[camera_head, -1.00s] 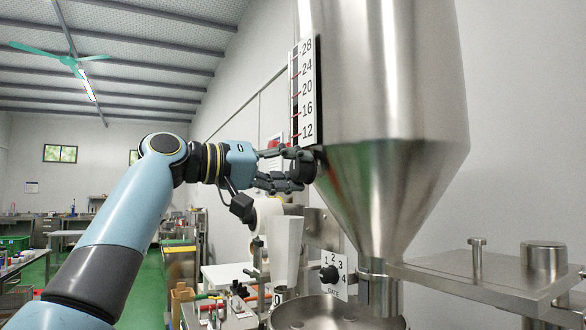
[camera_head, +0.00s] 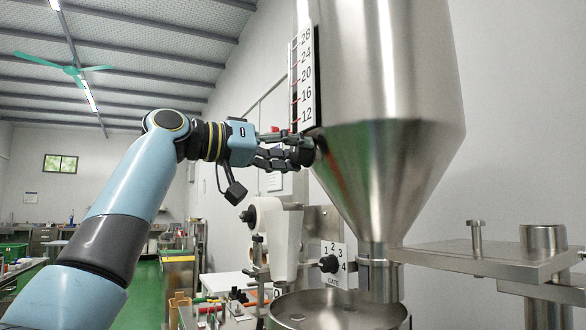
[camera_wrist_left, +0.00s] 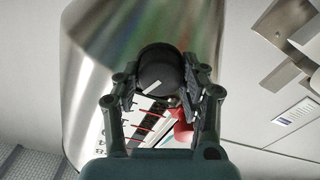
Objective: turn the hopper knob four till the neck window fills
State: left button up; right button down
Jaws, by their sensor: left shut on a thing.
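The steel hopper (camera_head: 388,90) has a black round knob (camera_head: 306,154) on its left side, below a numbered scale (camera_head: 302,80). In the left wrist view the knob (camera_wrist_left: 160,70) shows a white mark on its face. My left gripper (camera_head: 298,149) is shut on this knob, with a finger on either side. Lower down, a gate plate (camera_head: 334,260) marked 1 to 4 carries a black gate knob (camera_head: 328,264), apart from my gripper. The hopper neck (camera_head: 379,272) is bare metal on the visible side; I cannot make out a window in it.
A steel bowl (camera_head: 340,312) stands under the neck. A steel bracket shelf (camera_head: 490,262) with posts juts out at the right. A white roll and chute (camera_head: 286,240) stand below my gripper. A cluttered bench (camera_head: 225,312) is at the lower left.

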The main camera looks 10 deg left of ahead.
pick_arm(q)
jog(key=shift+m+b, duration=1.2)
jog(key=shift+m, duration=0.1)
jog(key=o, duration=0.9)
jog(key=v, duration=1.2)
